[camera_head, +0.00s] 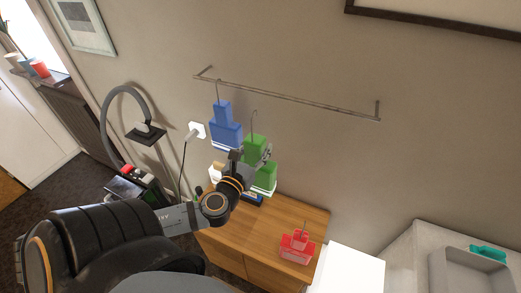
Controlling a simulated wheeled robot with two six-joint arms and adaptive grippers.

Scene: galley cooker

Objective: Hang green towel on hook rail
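The green towel (256,148) is a stepped green shape with a thin wire hook on top. It is upright above the wooden cabinet, and its hook top shows below the rail in the picture, apart from it. My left gripper (252,160) is across the towel's middle and appears shut on it; the fingertips are partly hidden. The hook rail (300,98) is a thin metal bar on the wall. A blue towel (226,131) hangs by its hook near the rail's left end. My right gripper is not in view.
A red towel (296,247) with a hook stands on the wooden cabinet (270,232). A wall socket (197,130) with a plug and cord is left of the blue towel. The rail's middle and right are free. A grey tray (465,272) is at lower right.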

